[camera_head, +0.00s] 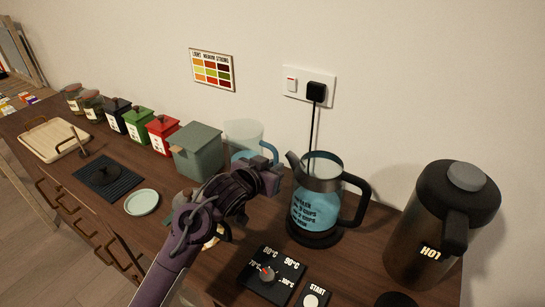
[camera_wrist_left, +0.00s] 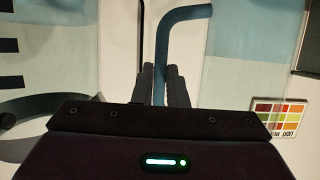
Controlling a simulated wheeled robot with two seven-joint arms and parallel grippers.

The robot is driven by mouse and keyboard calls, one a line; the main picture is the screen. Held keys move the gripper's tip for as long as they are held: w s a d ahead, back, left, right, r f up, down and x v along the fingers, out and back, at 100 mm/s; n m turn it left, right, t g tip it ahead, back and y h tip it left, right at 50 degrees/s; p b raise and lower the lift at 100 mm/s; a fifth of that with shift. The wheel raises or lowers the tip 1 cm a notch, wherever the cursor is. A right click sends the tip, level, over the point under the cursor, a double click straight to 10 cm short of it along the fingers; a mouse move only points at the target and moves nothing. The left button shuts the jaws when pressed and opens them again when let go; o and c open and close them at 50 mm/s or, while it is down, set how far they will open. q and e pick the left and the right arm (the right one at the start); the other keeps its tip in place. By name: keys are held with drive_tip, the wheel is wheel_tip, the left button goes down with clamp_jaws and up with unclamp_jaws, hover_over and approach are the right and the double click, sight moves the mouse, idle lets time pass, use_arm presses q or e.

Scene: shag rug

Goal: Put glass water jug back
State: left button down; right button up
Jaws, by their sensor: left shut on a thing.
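The glass water jug (camera_head: 243,133) is clear, with pale blue water and a blue handle. It stands upright at the back of the counter by the wall, between the grey-green box and the kettle. Its lower part is hidden behind my arm and the box, so I cannot tell whether its base touches the counter. My left gripper (camera_head: 272,172) is shut on the jug's handle. In the left wrist view the two dark fingers (camera_wrist_left: 162,88) sit on either side of the blue handle (camera_wrist_left: 163,50). My right gripper is not in view.
A glass kettle (camera_head: 317,190) with blue water stands close right of my gripper, its cord running to a wall socket. A large dark urn (camera_head: 430,235) is further right. The grey-green box (camera_head: 197,150) is left of the jug. A control panel (camera_head: 270,275) lies in front.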

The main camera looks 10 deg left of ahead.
use_arm(q)
drive_tip(key=shift+f, duration=0.85)
drive_tip(key=c, duration=1.7)
unclamp_jaws()
drive_tip(key=shift+f, duration=0.2)
drive_tip(key=shift+c, duration=0.2)
drive_tip(key=shift+o, duration=1.4)
drive_tip(key=shift+s, duration=0.1)
drive_tip(key=v, duration=1.2)
